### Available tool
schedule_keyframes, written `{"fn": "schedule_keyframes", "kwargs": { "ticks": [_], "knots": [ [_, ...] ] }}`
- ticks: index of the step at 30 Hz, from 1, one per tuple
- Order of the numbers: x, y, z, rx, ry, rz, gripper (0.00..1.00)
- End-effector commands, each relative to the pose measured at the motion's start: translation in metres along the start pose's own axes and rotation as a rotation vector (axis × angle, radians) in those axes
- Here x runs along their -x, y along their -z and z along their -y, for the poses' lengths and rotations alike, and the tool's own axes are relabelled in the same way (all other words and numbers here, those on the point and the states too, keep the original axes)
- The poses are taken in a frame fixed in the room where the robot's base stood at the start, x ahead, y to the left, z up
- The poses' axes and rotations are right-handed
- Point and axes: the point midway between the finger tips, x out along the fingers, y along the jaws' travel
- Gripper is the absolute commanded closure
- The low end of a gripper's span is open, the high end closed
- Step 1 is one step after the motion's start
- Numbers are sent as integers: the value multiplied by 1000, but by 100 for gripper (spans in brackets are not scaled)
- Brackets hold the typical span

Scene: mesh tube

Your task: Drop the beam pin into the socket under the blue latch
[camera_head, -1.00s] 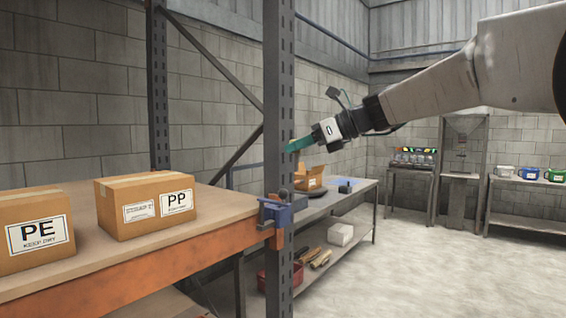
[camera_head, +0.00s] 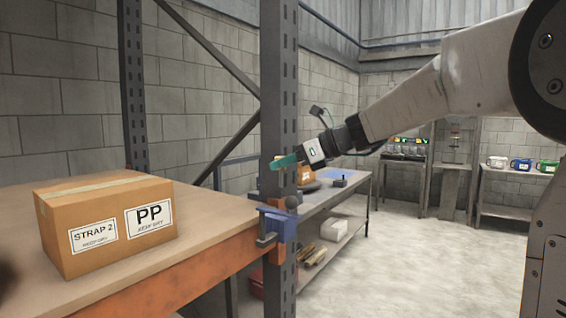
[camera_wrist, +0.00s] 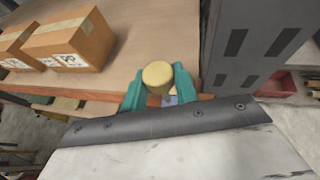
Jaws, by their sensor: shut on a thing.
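My gripper (camera_head: 283,161) has teal fingers and is beside the grey rack upright, above the blue latch (camera_head: 279,226) and apart from it. In the wrist view my gripper (camera_wrist: 160,88) is shut on the beam pin, whose round yellowish end (camera_wrist: 158,74) shows between the fingers. The pin cannot be made out in the head view. The blue latch is fixed at the corner of the orange beam and the upright. In the wrist view a small blue patch (camera_wrist: 171,100) shows just beyond the pin. The socket under the latch is hidden.
The slotted upright (camera_head: 276,110) stands close to my gripper. A PP carton (camera_head: 107,222) sits on the wooden shelf (camera_head: 215,215) at left, behind the orange beam (camera_head: 190,272). A workbench (camera_head: 345,195) stands behind the upright. Open floor lies at right.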

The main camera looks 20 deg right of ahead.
Motion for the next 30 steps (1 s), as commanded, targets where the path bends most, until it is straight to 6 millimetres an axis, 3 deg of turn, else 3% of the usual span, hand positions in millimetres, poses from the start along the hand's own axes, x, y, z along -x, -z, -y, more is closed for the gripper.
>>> {"fn": "schedule_keyframes", "kwargs": {
  "ticks": [21,30],
  "knots": [
    [-20,48,0,-1,0,-4,93],
    [-22,54,-1,0,0,-3,93]
  ]
}}
